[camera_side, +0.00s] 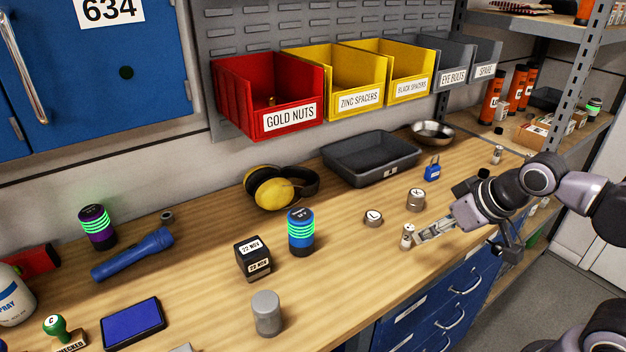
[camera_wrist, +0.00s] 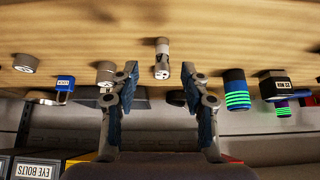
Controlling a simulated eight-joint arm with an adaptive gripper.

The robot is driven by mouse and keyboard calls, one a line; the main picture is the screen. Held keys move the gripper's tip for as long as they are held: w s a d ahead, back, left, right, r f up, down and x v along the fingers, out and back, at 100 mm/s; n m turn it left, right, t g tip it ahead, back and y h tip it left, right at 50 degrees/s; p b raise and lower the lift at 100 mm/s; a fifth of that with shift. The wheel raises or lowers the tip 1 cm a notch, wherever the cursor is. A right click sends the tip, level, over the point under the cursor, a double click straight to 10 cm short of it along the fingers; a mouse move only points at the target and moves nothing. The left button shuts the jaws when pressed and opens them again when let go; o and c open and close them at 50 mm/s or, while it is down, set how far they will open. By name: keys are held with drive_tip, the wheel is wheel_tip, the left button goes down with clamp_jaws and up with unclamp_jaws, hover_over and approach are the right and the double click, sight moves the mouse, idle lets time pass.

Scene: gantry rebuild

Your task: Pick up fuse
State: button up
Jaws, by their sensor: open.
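The fuse (camera_side: 407,237) looks like a small upright cylinder with metal ends and a pale middle, on the wooden bench near its front edge. In the wrist view the fuse (camera_wrist: 162,58) shows between and just beyond the fingertips. My gripper (camera_side: 428,232) is low over the bench, to the right of the fuse in the side view, with its fingers pointing at it. In the wrist view my gripper (camera_wrist: 162,76) is open, with one finger on each side and nothing held. I cannot tell whether the fingertips overlap the fuse in depth.
Silver knobs (camera_side: 373,218) (camera_side: 416,200) and a blue padlock (camera_side: 432,169) stand behind the fuse. A black tray (camera_side: 368,171) lies farther back. A blue-green lit cylinder (camera_side: 301,232) and a date block (camera_side: 253,259) stand to the left. The bench's front edge is close.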

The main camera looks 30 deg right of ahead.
sight(412, 230)
wheel_tip(412, 230, up, 4)
drive_tip(key=w+a+m+g+h, duration=0.2)
drive_tip(key=m+g, duration=0.1)
drive_tip(key=m, duration=0.2)
drive_tip(key=shift+x, duration=5.3)
drive_tip(key=shift+a, duration=0.15)
clamp_jaws()
